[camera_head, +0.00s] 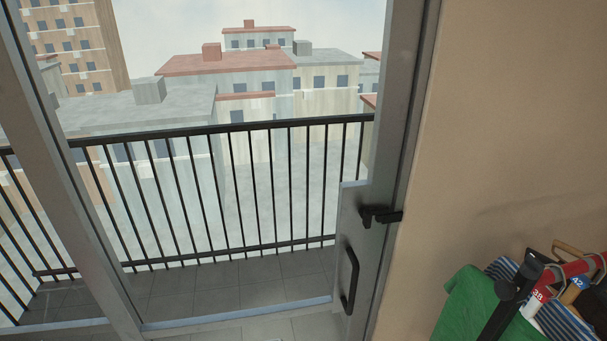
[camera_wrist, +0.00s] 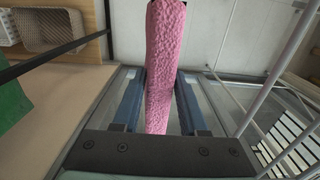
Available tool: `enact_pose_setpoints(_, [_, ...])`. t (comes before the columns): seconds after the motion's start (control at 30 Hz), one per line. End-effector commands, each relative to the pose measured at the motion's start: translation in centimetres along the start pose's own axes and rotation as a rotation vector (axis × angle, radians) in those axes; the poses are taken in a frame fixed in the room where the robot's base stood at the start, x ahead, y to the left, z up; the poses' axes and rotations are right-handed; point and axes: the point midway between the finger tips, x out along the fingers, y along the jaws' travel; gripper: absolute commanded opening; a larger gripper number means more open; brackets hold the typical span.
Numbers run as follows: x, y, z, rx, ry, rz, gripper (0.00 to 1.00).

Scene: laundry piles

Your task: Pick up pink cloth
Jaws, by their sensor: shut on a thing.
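The pink cloth (camera_wrist: 164,62) shows in the wrist view as a long, narrow, textured strip running from the top edge down between the fingers. My gripper (camera_wrist: 160,85) has its two blue fingers on either side of the cloth and is shut on it. The lower end of the cloth goes out of sight behind the dark gripper body. Neither the cloth nor my gripper shows in the head view.
The head view has a glass balcony door (camera_head: 350,270) with a handle, a railing (camera_head: 230,195) beyond it, and hanging clothes (camera_head: 475,305) at lower right. The wrist view has a woven basket (camera_wrist: 50,28) at upper left and a white wire rack (camera_wrist: 285,55) on the right.

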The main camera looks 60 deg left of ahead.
Motion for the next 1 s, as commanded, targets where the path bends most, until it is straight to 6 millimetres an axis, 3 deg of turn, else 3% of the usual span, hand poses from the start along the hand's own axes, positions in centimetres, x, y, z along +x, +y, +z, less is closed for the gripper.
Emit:
enact_pose_setpoints(0.07, [0.0, 0.0, 0.0, 0.000, 0.000, 0.000, 0.00])
enact_pose_setpoints(0.57, [-0.7, 0.0, -0.1, 0.000, 0.002, 0.001, 0.00])
enact_pose_setpoints(0.77, [-3.1, 0.1, -0.1, 0.000, 0.005, 0.003, 0.00])
enact_pose_setpoints(1.0, [-8.3, 0.1, -0.2, 0.001, 0.007, 0.004, 0.00])
